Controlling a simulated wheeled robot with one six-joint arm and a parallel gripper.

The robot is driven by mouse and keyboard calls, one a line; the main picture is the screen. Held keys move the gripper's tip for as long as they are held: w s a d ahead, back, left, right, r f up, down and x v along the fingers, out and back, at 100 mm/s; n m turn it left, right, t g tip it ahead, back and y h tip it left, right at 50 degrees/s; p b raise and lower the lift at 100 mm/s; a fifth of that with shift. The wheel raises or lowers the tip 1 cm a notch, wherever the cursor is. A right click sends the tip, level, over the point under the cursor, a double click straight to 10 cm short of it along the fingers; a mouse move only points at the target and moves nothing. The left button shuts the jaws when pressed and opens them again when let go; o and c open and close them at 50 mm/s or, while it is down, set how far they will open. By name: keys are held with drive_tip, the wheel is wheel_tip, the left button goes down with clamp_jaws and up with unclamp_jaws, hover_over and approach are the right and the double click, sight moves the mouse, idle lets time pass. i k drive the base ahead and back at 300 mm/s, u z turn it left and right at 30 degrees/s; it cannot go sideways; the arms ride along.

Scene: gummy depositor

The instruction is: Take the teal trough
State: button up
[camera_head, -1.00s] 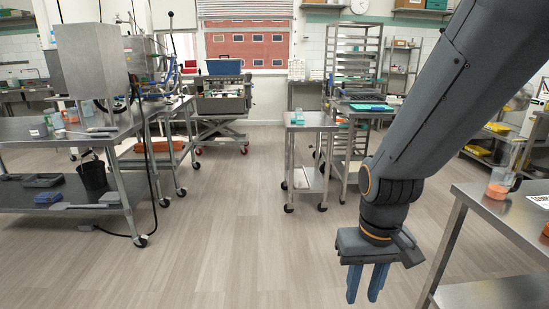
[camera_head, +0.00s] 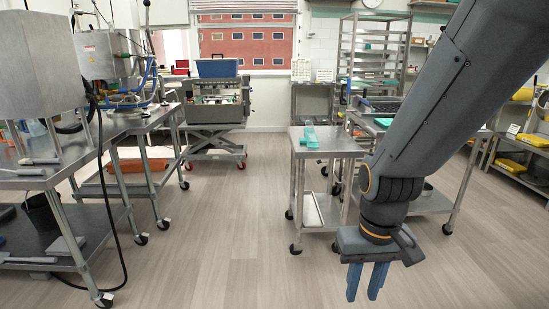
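Small teal pieces (camera_head: 309,138) lie on top of the small steel cart (camera_head: 326,148) ahead; one looks like a trough, but they are too small to tell apart well. A flat teal item (camera_head: 383,122) lies on the table behind, partly hidden by my arm. My gripper (camera_head: 366,283) hangs at the lower right with its two blue fingers pointing down and apart. It is open and empty, in front of the cart and well short of the teal pieces.
Open floor (camera_head: 225,240) lies ahead, between the cart and the steel tables on the left. A black cable (camera_head: 112,200) hangs to the floor by the left table. A lift table (camera_head: 215,120) with a blue bin (camera_head: 218,68) stands at the back.

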sight(311, 138)
drive_tip(key=i, duration=3.35)
drive_tip(key=u, duration=0.5)
